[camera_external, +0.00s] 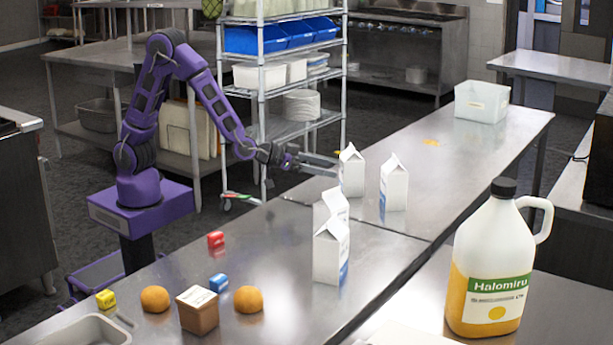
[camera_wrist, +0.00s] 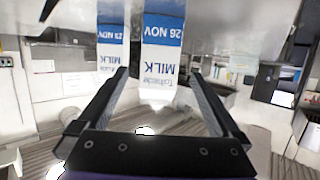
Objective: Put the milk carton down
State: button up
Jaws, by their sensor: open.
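Several white milk cartons with gabled tops stand upright on the metal counter. One carton (camera_external: 351,174) is just beyond my gripper (camera_external: 320,163), and another carton (camera_external: 394,187) stands to its right. Two more stand nearer the camera, a front carton (camera_external: 331,255) partly covering a rear carton (camera_external: 333,206). My gripper is open and extends over the counter. In the wrist view, which looks upside down, the open fingers (camera_wrist: 158,75) point toward a carton labelled milk (camera_wrist: 162,35); a second carton (camera_wrist: 110,38) shows to its left. I cannot tell whether the fingers touch a carton.
A large juice jug (camera_external: 491,265) stands at front right. Small balls, a brown box (camera_external: 198,311) and coloured blocks lie at the front left of the counter. A clear bin (camera_external: 482,101) sits at the far end. The counter between the cartons and that bin is mostly clear.

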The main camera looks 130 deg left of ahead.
jog(key=shift+v, duration=1.7)
